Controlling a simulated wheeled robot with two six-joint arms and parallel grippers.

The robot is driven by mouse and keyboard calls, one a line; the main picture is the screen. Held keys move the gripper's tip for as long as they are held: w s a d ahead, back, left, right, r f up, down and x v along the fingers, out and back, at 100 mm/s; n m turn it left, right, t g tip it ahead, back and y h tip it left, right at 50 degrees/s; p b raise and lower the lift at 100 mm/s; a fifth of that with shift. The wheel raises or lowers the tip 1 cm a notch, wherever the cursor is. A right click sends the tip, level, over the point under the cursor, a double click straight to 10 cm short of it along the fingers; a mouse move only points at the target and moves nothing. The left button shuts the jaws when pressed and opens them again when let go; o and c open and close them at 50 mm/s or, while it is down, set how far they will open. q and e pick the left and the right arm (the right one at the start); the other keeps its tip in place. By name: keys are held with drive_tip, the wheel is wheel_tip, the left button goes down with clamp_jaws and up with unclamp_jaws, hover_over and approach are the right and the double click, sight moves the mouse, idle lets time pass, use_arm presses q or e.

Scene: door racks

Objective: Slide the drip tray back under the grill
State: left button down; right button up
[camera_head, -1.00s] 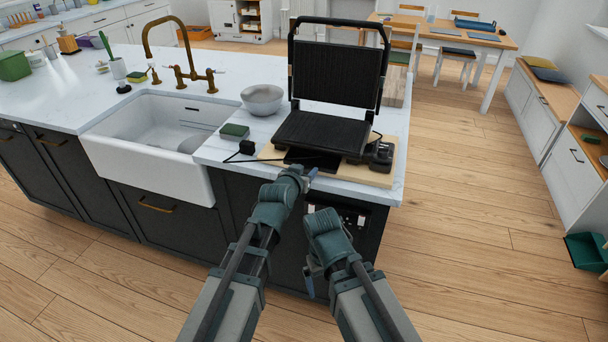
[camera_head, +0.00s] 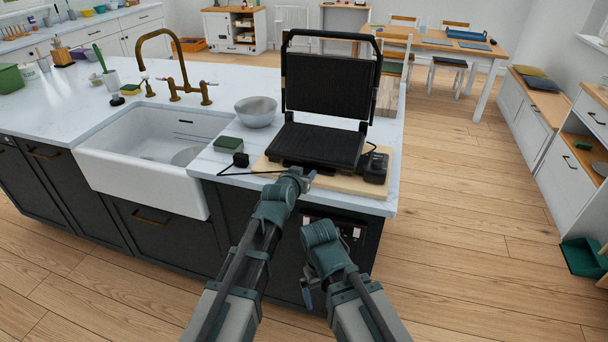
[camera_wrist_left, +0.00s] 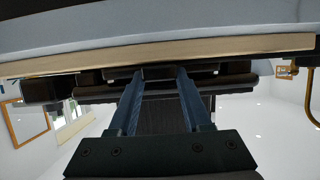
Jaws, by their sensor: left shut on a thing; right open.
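The black contact grill (camera_head: 318,142) stands with its ribbed lid open upright on a wooden board. The dark drip tray (camera_wrist_left: 161,73) is low at the grill's front. Its front part lies between my left fingers in the left wrist view; most of it is hidden under the grill. My left gripper (camera_head: 308,179) is shut on the tray at the front of the board, and its fingers also show in the left wrist view (camera_wrist_left: 160,78). My right gripper (camera_head: 307,292) is open and empty, hanging low before the dark cabinet.
The wooden board (camera_head: 350,184) lies near the counter's front edge. A black box (camera_head: 375,168) with a cable is right of the grill. A green sponge (camera_head: 228,144), a grey bowl (camera_head: 256,111) and a white sink (camera_head: 150,150) are to the left.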

use_arm(q)
drive_tip(key=shift+c, duration=1.3)
unclamp_jaws()
